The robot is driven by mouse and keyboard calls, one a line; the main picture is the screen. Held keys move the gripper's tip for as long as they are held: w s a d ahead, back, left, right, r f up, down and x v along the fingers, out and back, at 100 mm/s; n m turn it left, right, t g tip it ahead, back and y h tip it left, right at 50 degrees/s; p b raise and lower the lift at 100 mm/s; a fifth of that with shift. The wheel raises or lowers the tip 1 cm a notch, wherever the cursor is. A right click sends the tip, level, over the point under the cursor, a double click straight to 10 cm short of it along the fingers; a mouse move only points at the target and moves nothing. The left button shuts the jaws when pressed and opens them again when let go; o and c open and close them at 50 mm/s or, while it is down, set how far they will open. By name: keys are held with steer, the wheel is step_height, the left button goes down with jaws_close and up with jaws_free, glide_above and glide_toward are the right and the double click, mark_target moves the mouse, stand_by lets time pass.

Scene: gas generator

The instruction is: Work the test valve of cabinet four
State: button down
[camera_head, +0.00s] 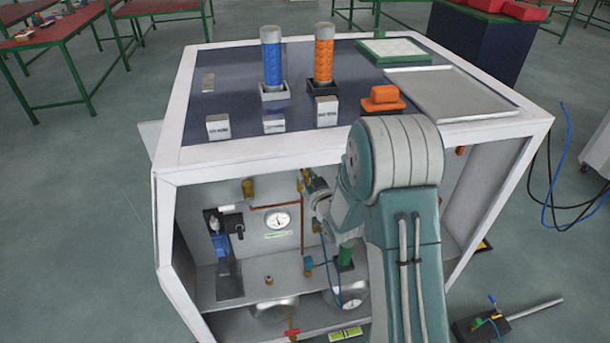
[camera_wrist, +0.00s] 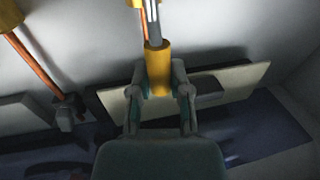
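The open-fronted white cabinet (camera_head: 170,215) stands before me, with pipes, gauges and valves inside. In the wrist view, a yellow cylindrical fitting (camera_wrist: 157,70) with a grey stem sits between the two fingers of my gripper (camera_wrist: 160,80). The fingertips lie close along both its sides; I cannot tell whether they press on it. In the head view, my gripper (camera_head: 309,180) reaches into the upper part of the cabinet by a copper pipe (camera_head: 303,220). My arm hides the cabinet's right interior. I cannot read a label naming cabinet four or the test valve.
A round gauge (camera_head: 277,220) and a blue-handled device (camera_head: 220,240) are left of my arm. A blue cylinder (camera_head: 271,58) and an orange cylinder (camera_head: 323,55) stand on top. The cabinet's top frame edge (camera_head: 260,157) runs above my gripper. A cable (camera_head: 550,180) hangs at right.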

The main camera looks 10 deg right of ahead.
steer(key=shift+d, duration=0.15)
steer(key=a+f+n+g+h, duration=0.1)
steer(key=a+f+n+h, duration=0.2)
steer(key=a+f+n, duration=0.4)
steer(key=shift+a+f+n+g, duration=0.4)
steer(key=shift+a+n, duration=0.15)
steer(key=shift+n, duration=3.85)
steer(key=shift+f, duration=0.1)
steer(key=c, duration=0.6)
jaws_free()
steer(key=shift+o, duration=0.2)
steer(key=shift+a, duration=0.1)
